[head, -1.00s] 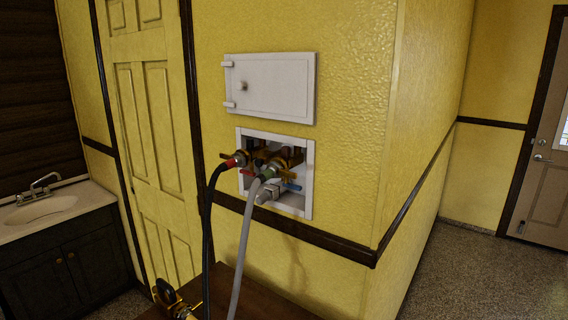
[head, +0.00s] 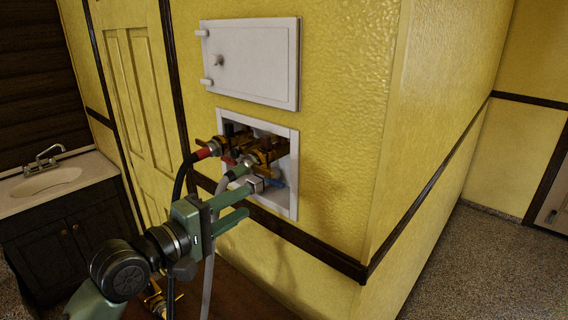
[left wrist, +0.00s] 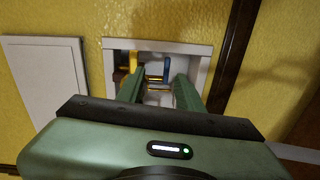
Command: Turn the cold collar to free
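A recessed white valve box (head: 292,160) in the yellow wall holds brass fittings. Between the fingers (left wrist: 157,85) I see brass and blue parts. My right gripper is out of view.
A white hinged door (head: 252,62) is on the wall above the box. The grey hose (head: 208,275) hangs behind my left gripper, close to it. A sink counter (head: 65,195) stands at the left. Open floor (head: 470,265) lies at the right.

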